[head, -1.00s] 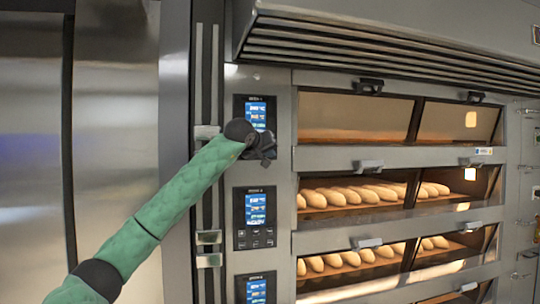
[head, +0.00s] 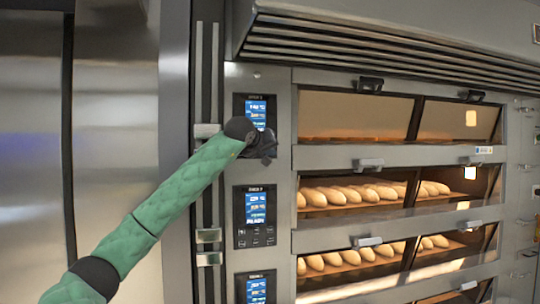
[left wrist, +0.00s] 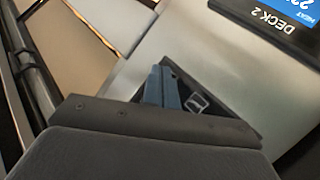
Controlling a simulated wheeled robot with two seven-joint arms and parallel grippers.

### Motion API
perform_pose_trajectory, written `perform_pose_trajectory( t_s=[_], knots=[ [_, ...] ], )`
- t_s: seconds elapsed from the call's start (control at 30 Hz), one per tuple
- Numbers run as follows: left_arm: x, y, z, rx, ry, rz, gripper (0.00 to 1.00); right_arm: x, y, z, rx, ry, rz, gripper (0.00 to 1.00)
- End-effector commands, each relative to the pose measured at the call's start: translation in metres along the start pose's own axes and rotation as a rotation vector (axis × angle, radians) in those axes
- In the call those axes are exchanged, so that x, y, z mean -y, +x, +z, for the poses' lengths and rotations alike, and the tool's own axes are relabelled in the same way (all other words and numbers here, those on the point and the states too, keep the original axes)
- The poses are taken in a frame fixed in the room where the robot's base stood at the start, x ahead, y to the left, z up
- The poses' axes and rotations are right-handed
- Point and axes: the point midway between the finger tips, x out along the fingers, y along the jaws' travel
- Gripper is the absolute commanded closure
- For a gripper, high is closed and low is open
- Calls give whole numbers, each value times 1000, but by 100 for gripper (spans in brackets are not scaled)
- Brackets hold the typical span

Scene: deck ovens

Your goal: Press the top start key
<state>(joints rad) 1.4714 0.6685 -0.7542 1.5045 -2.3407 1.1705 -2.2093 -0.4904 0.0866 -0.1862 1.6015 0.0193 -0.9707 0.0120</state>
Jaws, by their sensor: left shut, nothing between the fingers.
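The top control panel (head: 256,104) has a lit blue screen in the head view. Its lower part, where the lower panel has its keys, is hidden behind my left gripper (head: 267,150). In the left wrist view the shut, empty fingers (left wrist: 163,88) are at a dark panel corner with a pale outlined key mark (left wrist: 196,103) beside them. I cannot tell whether the fingertips touch the panel. The top start key itself cannot be made out. My right gripper is not in view.
The second panel (head: 255,209), with screen and keys, sits below; its "DECK 2" label (left wrist: 278,24) shows upside down in the left wrist view. Oven doors with handles (head: 368,164) stand to the right, with loaves behind glass. A hood (head: 370,55) juts out above.

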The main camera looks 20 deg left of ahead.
Motion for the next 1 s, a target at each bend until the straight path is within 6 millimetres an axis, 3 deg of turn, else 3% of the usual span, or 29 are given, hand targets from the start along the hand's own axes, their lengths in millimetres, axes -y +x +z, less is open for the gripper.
perform_pose_trajectory(
  t_s=[0.57, 1.0],
  knots=[
    [-5, -6, 6, 0, 0, 0, 100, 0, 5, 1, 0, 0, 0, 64],
    [-22, -30, 23, -1, 1, 1, 100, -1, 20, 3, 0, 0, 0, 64]
  ],
)
